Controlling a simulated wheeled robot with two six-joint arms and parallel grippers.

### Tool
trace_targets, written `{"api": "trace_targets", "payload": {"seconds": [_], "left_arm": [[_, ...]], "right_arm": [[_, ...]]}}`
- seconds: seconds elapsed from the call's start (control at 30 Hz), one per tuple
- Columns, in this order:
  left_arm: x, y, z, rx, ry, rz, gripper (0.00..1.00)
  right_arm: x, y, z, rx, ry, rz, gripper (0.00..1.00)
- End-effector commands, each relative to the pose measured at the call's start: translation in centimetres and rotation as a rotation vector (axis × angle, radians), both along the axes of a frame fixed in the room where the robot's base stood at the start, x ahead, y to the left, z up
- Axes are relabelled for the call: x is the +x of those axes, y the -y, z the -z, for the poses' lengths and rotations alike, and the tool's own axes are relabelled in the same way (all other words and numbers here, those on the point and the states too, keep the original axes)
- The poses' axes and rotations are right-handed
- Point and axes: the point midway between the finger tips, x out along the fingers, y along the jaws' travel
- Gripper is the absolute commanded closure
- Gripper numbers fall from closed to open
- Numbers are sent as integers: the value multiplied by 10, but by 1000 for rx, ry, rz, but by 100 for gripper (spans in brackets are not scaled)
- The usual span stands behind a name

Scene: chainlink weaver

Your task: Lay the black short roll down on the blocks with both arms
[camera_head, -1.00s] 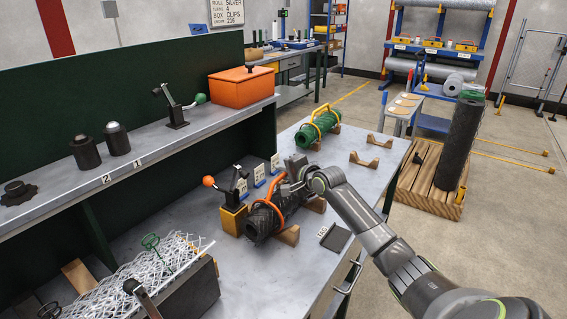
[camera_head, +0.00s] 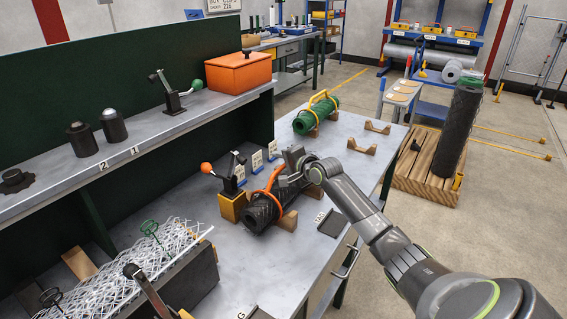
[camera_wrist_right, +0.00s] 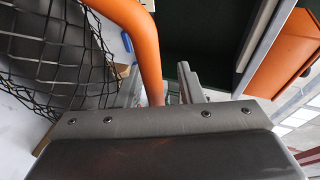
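The black short roll (camera_head: 262,212) is a dark mesh-wrapped cylinder with an orange handle (camera_head: 268,186) arched over it. It lies on its side on the bench, with a wooden block (camera_head: 287,221) under its right side; the other support is mostly hidden. My right gripper (camera_head: 291,176) is at the handle's far end. In the right wrist view, the orange handle (camera_wrist_right: 145,50) runs down between the two fingers (camera_wrist_right: 165,88), which stand apart with a gap beside it. The roll's mesh (camera_wrist_right: 60,50) is to the left there. My left gripper is out of view.
A yellow block with an orange-knobbed lever (camera_head: 232,205) stands close left of the roll. A green roll with a yellow handle (camera_head: 316,115) rests behind, near empty wooden cradles (camera_head: 369,140). A dark flat plate (camera_head: 349,224) lies to the right. White netting (camera_head: 130,270) fills the lower left.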

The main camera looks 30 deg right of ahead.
Motion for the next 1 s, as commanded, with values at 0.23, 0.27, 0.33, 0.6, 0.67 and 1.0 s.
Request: {"api": "trace_targets", "payload": {"seconds": [0.23,0.27,0.33,0.6,0.67,1.0], "left_arm": [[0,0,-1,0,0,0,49],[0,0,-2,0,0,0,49],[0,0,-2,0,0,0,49],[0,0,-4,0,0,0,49],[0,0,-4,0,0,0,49],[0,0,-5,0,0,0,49]], "right_arm": [[-16,2,-8,-4,0,0,66],[-20,3,-9,-4,1,1,66],[-30,3,-12,-5,-1,-1,66],[-75,7,-28,-6,0,0,66],[-84,7,-31,-6,-1,-1,66],[-112,8,-41,-1,-1,0,66]]}}
